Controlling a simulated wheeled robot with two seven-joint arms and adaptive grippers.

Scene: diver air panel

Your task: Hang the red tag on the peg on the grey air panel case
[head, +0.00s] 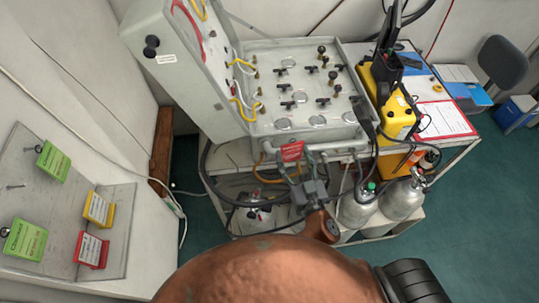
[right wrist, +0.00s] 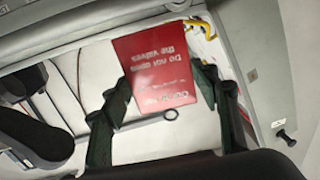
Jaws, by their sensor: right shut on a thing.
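A red tag (head: 291,151) with white text is held in my right gripper (head: 296,168), in front of the lower front edge of the grey air panel case (head: 260,128). In the right wrist view the red tag (right wrist: 155,68) sits between the two dark fingers of the gripper (right wrist: 160,85), its text upside down. A short black peg (head: 151,43) sticks out of the case's raised left part, above a small white label; the right wrist view also shows the peg (right wrist: 286,138) at the right. The tag is well apart from it. My left gripper is not in view.
A board (head: 122,215) at the left holds green, yellow and another red tag (head: 91,250). Valves and hoses crowd the panel. Right of it are a yellow case (head: 390,122) and a clipboard (head: 443,118); gas cylinders (head: 402,198) stand below.

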